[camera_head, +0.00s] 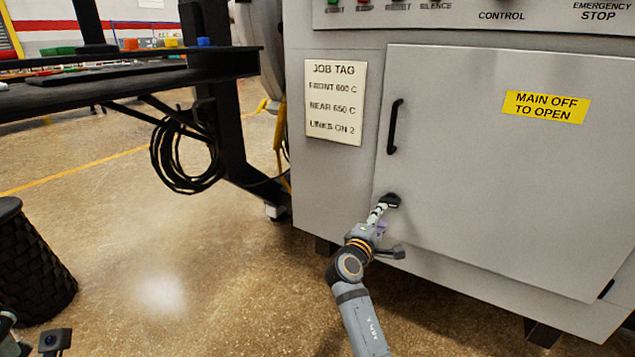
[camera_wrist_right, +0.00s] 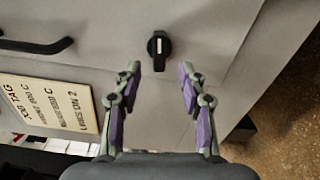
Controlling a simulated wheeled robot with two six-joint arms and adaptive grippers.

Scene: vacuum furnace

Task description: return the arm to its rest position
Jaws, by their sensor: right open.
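My right gripper (camera_head: 384,211) is in front of the grey cabinet's door, by the black rotary knob (camera_head: 391,200) low on the door's left side. In the right wrist view, the gripper (camera_wrist_right: 160,68) is open and empty. The knob (camera_wrist_right: 158,48) lies just beyond and between its fingertips, with a white mark on its face; I see no finger closed on it. My right arm reaches up from the bottom of the head view. Part of my left arm's end (camera_head: 54,341) shows at the bottom left corner; its fingers are not clear.
The door (camera_head: 500,150) has a black handle (camera_head: 394,126) and a yellow label (camera_head: 546,106). A job tag (camera_head: 335,102) is beside it. A dark bench (camera_head: 120,88) with coiled cable and a black basket (camera_head: 32,262) are at left. Floor between basket and cabinet is clear.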

